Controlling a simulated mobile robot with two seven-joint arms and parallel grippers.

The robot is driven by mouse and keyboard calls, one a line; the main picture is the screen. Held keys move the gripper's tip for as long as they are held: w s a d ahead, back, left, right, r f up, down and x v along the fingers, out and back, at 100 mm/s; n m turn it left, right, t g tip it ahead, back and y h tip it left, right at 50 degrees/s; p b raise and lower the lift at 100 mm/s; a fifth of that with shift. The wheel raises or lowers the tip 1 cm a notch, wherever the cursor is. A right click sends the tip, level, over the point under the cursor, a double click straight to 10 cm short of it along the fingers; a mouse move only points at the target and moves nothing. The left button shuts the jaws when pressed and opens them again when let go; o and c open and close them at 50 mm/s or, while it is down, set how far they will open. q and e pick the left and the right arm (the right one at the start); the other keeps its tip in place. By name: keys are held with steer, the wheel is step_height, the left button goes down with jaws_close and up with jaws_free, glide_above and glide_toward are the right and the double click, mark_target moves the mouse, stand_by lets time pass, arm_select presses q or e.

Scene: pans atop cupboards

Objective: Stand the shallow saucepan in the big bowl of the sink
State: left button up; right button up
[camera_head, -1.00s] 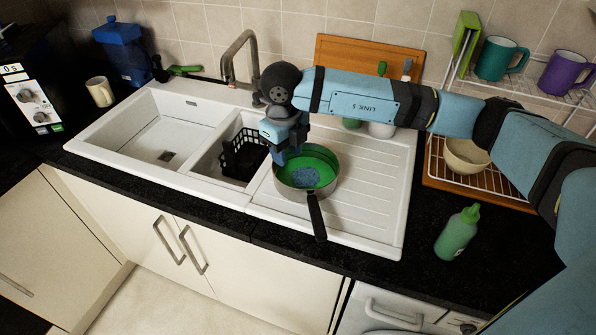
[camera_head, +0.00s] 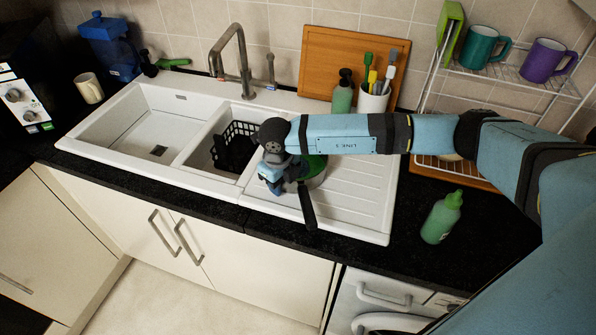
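The shallow saucepan (camera_head: 317,166), green inside with a dark handle (camera_head: 307,207) pointing to the front, sits on the sink's ribbed drainer, right of the small bowl. My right arm hides much of it. My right gripper (camera_head: 280,188) points down at the pan's left front rim; its fingertips are too hidden to tell whether they are open or hold the rim. The big bowl (camera_head: 135,125) of the white sink is at the left and looks empty apart from its drain. My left gripper is out of view.
The small middle bowl holds a black basket (camera_head: 238,148). The tap (camera_head: 241,62) rises behind it. A green bottle (camera_head: 441,217) stands on the counter at the right. A toothbrush cup (camera_head: 373,101) and a soap bottle (camera_head: 342,95) stand behind the drainer.

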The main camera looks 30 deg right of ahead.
steer(key=shift+f, duration=0.1)
steer(key=shift+c, duration=0.2)
jaws_close()
